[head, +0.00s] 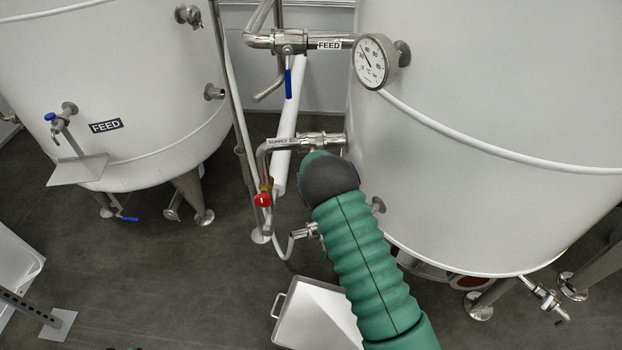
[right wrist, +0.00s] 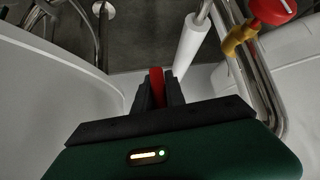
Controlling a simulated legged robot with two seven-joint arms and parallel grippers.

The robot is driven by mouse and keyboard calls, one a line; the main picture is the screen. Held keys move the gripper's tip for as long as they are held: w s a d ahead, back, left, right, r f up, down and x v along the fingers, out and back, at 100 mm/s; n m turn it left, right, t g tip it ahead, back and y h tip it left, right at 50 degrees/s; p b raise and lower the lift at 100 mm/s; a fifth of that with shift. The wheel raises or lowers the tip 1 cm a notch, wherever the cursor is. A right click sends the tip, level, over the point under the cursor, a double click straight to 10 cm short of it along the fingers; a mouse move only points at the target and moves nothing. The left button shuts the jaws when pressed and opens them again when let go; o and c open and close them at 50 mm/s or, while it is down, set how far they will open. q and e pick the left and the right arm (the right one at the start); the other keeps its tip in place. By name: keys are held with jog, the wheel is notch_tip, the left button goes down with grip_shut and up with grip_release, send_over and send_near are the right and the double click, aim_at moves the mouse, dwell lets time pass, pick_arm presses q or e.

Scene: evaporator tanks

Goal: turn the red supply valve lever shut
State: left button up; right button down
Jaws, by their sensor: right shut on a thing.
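The red supply valve lever (right wrist: 157,77) shows in the right wrist view as a narrow red strip between the dark fingers of my right gripper (right wrist: 158,92). The fingers are shut on it. In the head view my green right arm and its dark wrist cover the lever and the gripper. My left gripper is in neither view.
A round red knob (head: 262,199) on a brass fitting hangs left of my wrist. A blue lever (head: 288,83) hangs from the feed pipe above. A dial gauge (head: 371,62) sticks out from the right tank (head: 480,100). A white tray-like container (head: 312,315) is low in front.

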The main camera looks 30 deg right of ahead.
jog(key=shift+s+f, duration=0.25)
jog(key=shift+f, duration=0.2)
jog(key=c, duration=1.4)
grip_release()
jog(key=shift+w, duration=0.15)
jog(key=shift+r, duration=0.15)
jog(key=p+v, duration=0.1)
jog(key=v, duration=1.5)
jog(key=shift+s+a+r+p, duration=0.1)
jog(key=shift+s+r+p, duration=0.15)
jog(key=shift+p, duration=0.1)
jog(key=shift+w, duration=0.1)
jog(key=s+a+r+n+g+y+p, duration=0.1)
jog(key=s+a+r+p, duration=0.1)
jog(key=s+a, duration=0.4)
jog(key=s+a+r+n+g+y+p, duration=0.1)
jog(key=s+a+r+n+g+p, duration=0.1)
jog(key=s+a, duration=0.3)
jog(key=s+a+r+n+g+y+p, duration=0.2)
jog(key=s+a, duration=0.4)
jog(key=s, duration=0.4)
jog(key=shift+s+a+r+p, duration=0.2)
jog(key=shift+a+r+p, duration=0.2)
jog(key=shift+r, duration=0.3)
